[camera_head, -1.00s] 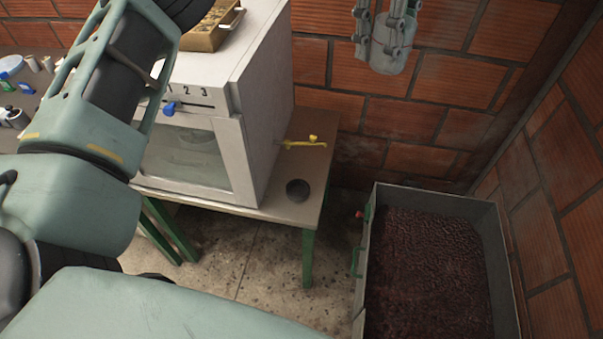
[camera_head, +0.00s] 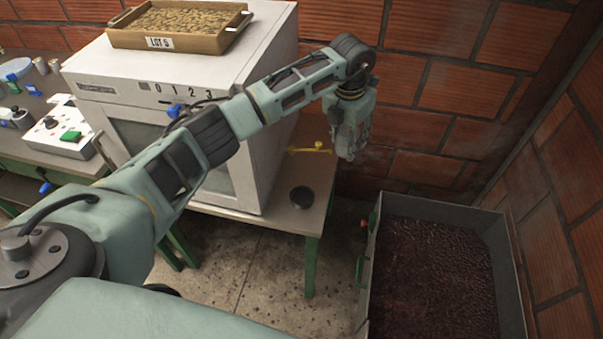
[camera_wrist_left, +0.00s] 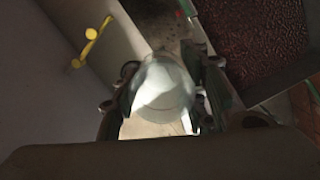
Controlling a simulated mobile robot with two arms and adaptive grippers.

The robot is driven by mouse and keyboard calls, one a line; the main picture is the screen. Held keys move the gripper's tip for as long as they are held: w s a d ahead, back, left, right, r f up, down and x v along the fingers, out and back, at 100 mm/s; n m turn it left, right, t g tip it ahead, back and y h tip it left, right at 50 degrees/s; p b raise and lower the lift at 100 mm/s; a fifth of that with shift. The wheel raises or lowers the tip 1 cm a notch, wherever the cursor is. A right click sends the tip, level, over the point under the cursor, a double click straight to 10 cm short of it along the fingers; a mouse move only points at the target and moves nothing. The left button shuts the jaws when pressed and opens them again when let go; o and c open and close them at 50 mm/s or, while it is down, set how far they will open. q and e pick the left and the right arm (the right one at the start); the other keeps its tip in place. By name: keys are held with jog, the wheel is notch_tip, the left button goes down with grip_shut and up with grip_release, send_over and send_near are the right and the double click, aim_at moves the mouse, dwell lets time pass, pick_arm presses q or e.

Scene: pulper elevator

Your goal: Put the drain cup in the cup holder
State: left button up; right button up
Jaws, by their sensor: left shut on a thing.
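My left gripper (camera_head: 347,150) hangs fingers down by the brick wall, just right of the yellow tap (camera_head: 312,149). In the left wrist view its fingers (camera_wrist_left: 165,78) are shut on the drain cup (camera_wrist_left: 163,92), a clear, pale round vessel held between them. In the head view the cup is hard to make out among the fingers. A dark round piece (camera_head: 302,197) on the table's right corner may be the cup holder. The gripper is above and to the right of it, apart from it. My right gripper is not in view.
The white cabinet (camera_head: 258,130) stands left of the gripper, with a tray of beans (camera_head: 180,45) on top. Its green-legged table (camera_head: 275,217) has little bare room. A metal bin (camera_head: 376,260) of dark red beans stands at right, by brick walls.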

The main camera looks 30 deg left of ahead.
pick_arm(q)
jog(key=s+a+f+n+b, duration=0.1)
jog(key=a+f+n, duration=0.1)
jog(key=f, duration=0.5)
jog(key=s+a+f+n+b, duration=0.2)
jog(key=a+f, duration=0.3)
jog(key=f, duration=0.2)
jog(key=s+a+f+n+b, duration=0.1)
jog(key=a+f+b, duration=0.1)
jog(key=f, duration=0.5)
jog(key=shift+s+a+f+n+y, duration=0.15)
jog(key=shift+a+f+n, duration=0.05)
jog(key=shift+a, duration=0.15)
jog(key=shift+s+a+f+n+y, duration=0.1)
jog(key=shift+a+f+n+y, duration=0.1)
jog(key=shift+a, duration=0.15)
jog(key=shift+f, duration=0.25)
